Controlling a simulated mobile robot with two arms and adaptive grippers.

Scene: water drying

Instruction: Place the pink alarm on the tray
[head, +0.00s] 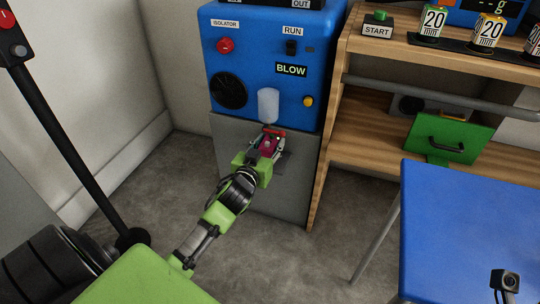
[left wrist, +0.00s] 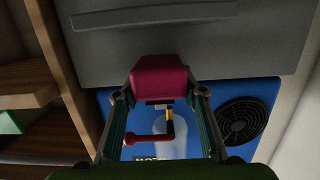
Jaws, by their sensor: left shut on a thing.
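The pink alarm (head: 267,146) is in my left gripper (head: 266,148), in front of the blue machine and just below its pale cylindrical nozzle (head: 268,105). In the left wrist view the alarm (left wrist: 160,80) is a rounded pink block between the two fingers, with a red arm and a black and yellow piece by it. The left gripper is shut on it. A small dark ledge (head: 284,161) shows beside the gripper on the grey front; I cannot tell whether it is the tray. My right gripper is not in view.
The blue machine (head: 240,60) has a red isolator knob, a RUN switch and a BLOW sign, on a grey base (head: 290,195). A wooden shelf unit (head: 350,130) stands close on its right. A blue table (head: 470,225) is at the right. Open floor lies between.

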